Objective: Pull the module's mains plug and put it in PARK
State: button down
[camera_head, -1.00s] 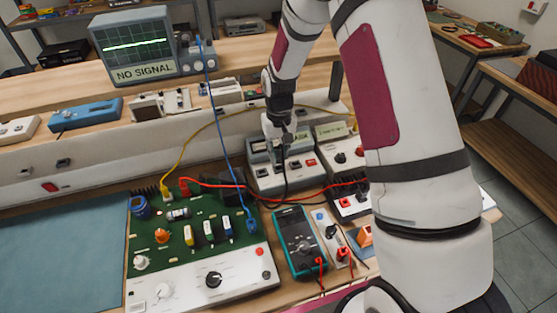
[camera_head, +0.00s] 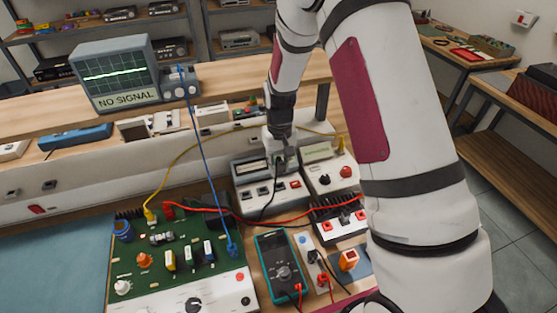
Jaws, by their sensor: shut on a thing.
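My gripper (camera_head: 281,161) points down over the back of the bench, at a white power unit (camera_head: 279,196) with dark sockets and a red switch. It is shut on a small dark plug, mostly hidden between the fingers. A black cable (camera_head: 272,201) hangs from there and runs down in front of the white unit. I cannot tell whether the plug is in a socket or just above it. A green circuit board module (camera_head: 190,238) with a white control panel lies at the front left. No PARK label is readable.
A teal multimeter (camera_head: 284,268) and a small orange-topped part (camera_head: 348,260) lie in front. A finned black module (camera_head: 338,217) stands to the right. Red, yellow and blue leads (camera_head: 205,150) cross the bench. An oscilloscope (camera_head: 118,72) stands behind. A teal mat (camera_head: 55,265) is clear.

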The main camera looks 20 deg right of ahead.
jog(key=shift+f+b, duration=0.5)
jog(key=shift+f, duration=1.7)
jog(key=shift+f+b, duration=0.3)
jog(key=shift+f, duration=0.65)
dwell(0.5)
jog(key=c, duration=1.3)
grip_release()
notch_tip(320, 180, up, 12)
jog(key=shift+f, duration=0.1)
notch_tip(320, 180, up, 5)
jog(key=p, duration=0.1)
send_over(279, 175)
jog(key=shift+w+d, duration=0.2)
jog(key=shift+w, duration=0.1)
jog(key=shift+r, duration=0.2)
